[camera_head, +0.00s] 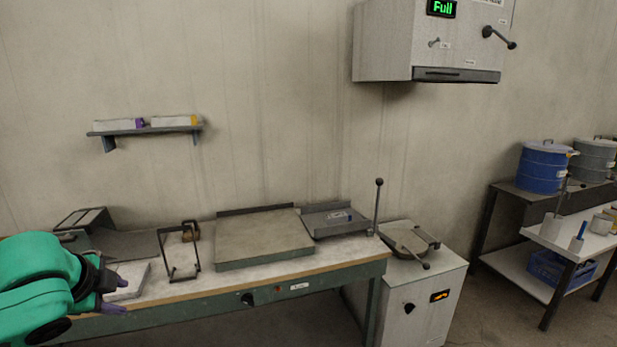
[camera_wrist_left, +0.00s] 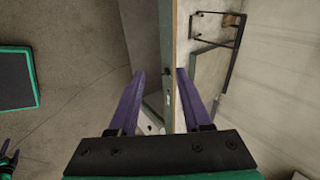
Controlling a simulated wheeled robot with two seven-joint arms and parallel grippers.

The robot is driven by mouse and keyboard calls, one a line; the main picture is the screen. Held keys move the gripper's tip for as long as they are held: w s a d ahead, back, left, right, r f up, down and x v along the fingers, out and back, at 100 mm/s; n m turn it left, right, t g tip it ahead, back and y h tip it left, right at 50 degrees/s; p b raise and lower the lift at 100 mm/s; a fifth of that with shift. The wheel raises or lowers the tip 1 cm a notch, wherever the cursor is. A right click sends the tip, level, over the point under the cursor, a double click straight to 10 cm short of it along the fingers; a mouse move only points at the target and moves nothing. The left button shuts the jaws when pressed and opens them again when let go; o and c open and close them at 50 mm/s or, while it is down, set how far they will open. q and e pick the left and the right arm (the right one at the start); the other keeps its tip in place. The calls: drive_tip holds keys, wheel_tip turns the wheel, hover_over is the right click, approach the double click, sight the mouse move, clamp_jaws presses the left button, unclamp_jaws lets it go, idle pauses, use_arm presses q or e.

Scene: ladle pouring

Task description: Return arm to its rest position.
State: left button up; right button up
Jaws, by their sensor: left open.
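My left arm, in green, comes in from the left in the head view. Its gripper (camera_head: 120,294) is at the front left edge of the workbench (camera_head: 225,289), with the purple fingers apart and nothing between them. In the left wrist view the open fingers (camera_wrist_left: 160,73) show on both sides of the bench edge (camera_wrist_left: 174,50). A small green part with purple tips (camera_wrist_left: 8,158) shows at the lower left of that view; it looks like my right gripper, but its jaw state is unclear.
A wire stand (camera_head: 181,256) and a flat plate (camera_head: 262,238) are on the bench. A white cabinet (camera_head: 425,303) with a round lid stands to its right. A blue drum (camera_head: 543,168) is at the far right. A wall box (camera_head: 430,45) reads "Full". Open floor lies before the bench.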

use_arm(q)
drive_tip(key=w+a+f+n+t+h+b, duration=0.1)
drive_tip(key=w+a+f+n+b, duration=0.1)
drive_tip(key=w+a+f, duration=0.35)
drive_tip(key=a+f+n+y+b, duration=0.1)
drive_tip(key=a+f+n+b, duration=0.2)
drive_tip(key=f, duration=1.3)
drive_tip(key=a+f+n+b, duration=0.1)
drive_tip(key=a+f+n, duration=0.25)
drive_tip(key=f, duration=1.35)
drive_tip(key=s+d+f+n+g+b, duration=0.15)
drive_tip(key=s+d+f, duration=0.25)
drive_tip(key=s+f, duration=0.65)
drive_tip(key=s+d+f+n+g+b, duration=0.1)
drive_tip(key=s+d+f+g, duration=0.25)
drive_tip(key=s+f, duration=0.7)
drive_tip(key=s+d+f+g+h, duration=0.1)
drive_tip(key=s+d+f, duration=0.5)
drive_tip(key=s, duration=0.3)
drive_tip(key=s+d+f+g, duration=0.1)
drive_tip(key=s+d+f, duration=0.6)
drive_tip(key=s+d, duration=0.2)
drive_tip(key=shift+s+d+n+h+b, duration=0.25)
drive_tip(key=shift+d+n+h+b, duration=0.05)
drive_tip(key=shift+h+b, duration=0.15)
use_arm(e)
wheel_tip(320, 180, down, 10)
drive_tip(key=w, duration=0.1)
drive_tip(key=shift+w+r, duration=0.25)
drive_tip(key=shift+w, duration=0.15)
